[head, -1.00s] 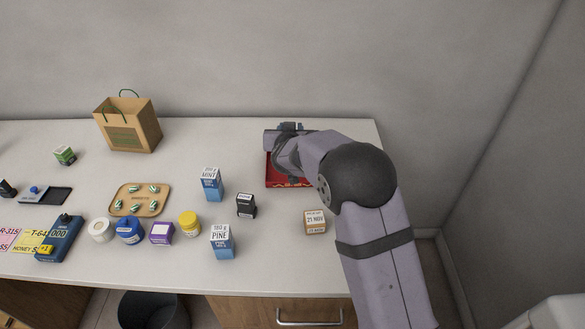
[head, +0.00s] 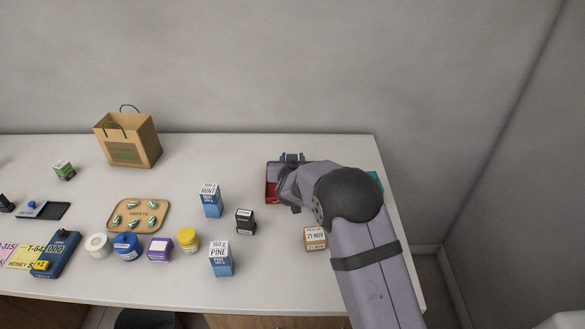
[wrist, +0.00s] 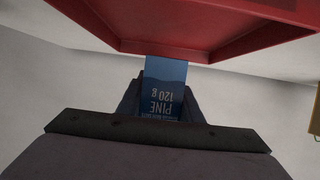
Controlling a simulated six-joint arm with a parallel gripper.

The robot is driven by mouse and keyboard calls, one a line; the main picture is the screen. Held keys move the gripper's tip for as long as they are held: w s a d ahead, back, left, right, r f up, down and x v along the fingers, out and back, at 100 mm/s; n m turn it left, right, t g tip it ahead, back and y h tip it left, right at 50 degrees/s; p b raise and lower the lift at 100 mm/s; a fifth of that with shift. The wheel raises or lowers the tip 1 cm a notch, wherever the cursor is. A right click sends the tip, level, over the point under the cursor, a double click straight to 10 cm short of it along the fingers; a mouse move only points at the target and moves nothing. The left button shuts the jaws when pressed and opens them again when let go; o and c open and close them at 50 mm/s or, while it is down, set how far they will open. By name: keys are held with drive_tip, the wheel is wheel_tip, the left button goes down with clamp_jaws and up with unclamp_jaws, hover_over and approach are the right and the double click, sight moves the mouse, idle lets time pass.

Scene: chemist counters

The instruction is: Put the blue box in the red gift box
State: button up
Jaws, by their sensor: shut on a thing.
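The red gift box (head: 271,187) is open on the right part of the counter, partly hidden under my arm. In the wrist view its red wall (wrist: 190,25) fills the top of the picture. My gripper (head: 291,158) is by the box's far edge in the head view. It is shut on a blue box (wrist: 165,88) labelled PINE 120 g, which shows upside down in the wrist view, close to the red wall. I cannot tell whether the held box is inside the red box. Two other blue-and-white boxes, MINT (head: 211,201) and PINE (head: 221,260), stand on the counter.
A black stamp (head: 245,222) and a date block (head: 315,239) stand near the red box. A teal thing (head: 376,181) shows behind my arm. Jars, a sweets tray (head: 139,215) and a paper bag (head: 128,140) are at left.

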drive_tip(key=shift+f, duration=1.75)
drive_tip(key=shift+f, duration=0.1)
drive_tip(key=o, duration=1.2)
drive_tip(key=shift+r, duration=0.2)
drive_tip(key=shift+s, duration=0.2)
drive_tip(key=b+v, duration=0.1)
drive_tip(key=v, duration=1)
drive_tip(key=shift+s+r, duration=0.1)
drive_tip(key=shift+s, duration=0.2)
